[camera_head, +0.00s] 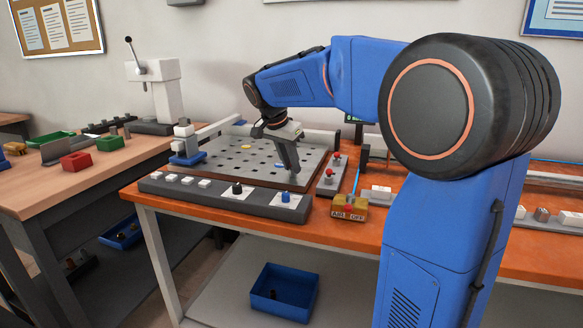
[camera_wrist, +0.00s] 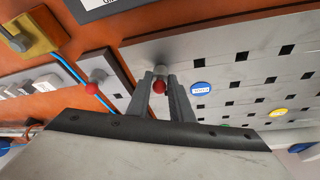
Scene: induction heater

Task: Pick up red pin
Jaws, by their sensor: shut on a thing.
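The red pin (camera_wrist: 159,86) shows its round red head between my fingertips in the wrist view. My gripper (camera_wrist: 160,84) is shut on it, one grey finger on each side, over the edge of the grey perforated plate (camera_wrist: 228,62). How far the pin's tip is from the plate is hidden. In the head view my gripper (camera_head: 292,174) points down at the plate's front right corner, and the pin cannot be made out there. A second red-headed piece (camera_wrist: 92,88) stands on a narrow grey block (camera_wrist: 104,66), apart from my gripper.
A blue disc (camera_wrist: 201,88) and a yellow disc (camera_wrist: 278,113) lie on the plate. A grey control panel (camera_head: 220,194) runs along the front, with the yellow AIR OFF block (camera_head: 349,208) to its right. A blue bin (camera_head: 284,292) sits on the lower shelf.

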